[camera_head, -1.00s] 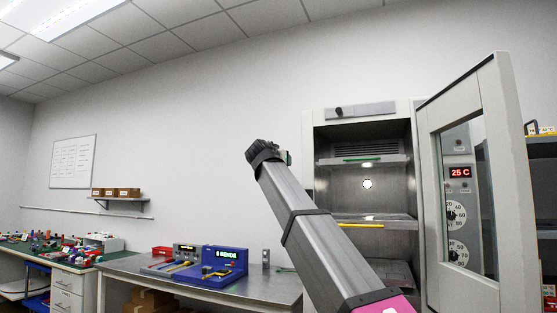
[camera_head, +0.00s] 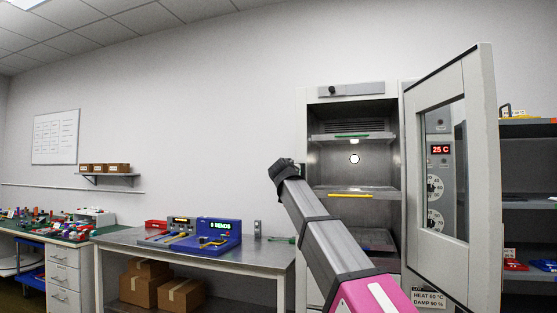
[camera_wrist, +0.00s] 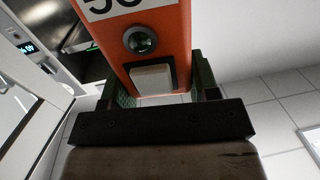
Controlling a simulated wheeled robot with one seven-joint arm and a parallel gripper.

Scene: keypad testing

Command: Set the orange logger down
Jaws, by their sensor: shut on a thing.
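The orange logger (camera_wrist: 143,30) fills the upper middle of the wrist view. It has a white label with black figures, a round dark lens-like part and a pale square button. My gripper (camera_wrist: 163,84) is shut on it, its green-padded dark fingers on either side of the logger's near end. In the head view the dark end of my arm (camera_head: 283,170) is raised in front of the wall, just left of the open cabinet. The logger and fingers cannot be made out there.
The open cabinet (camera_head: 302,215) has a yellow-edged shelf (camera_head: 350,195) and an upper shelf with a green strip (camera_head: 347,136). Its door (camera_head: 475,180) stands open to the right. A metal bench (camera_head: 200,256) on the left carries a blue device (camera_head: 215,237), with bare metal at its front.

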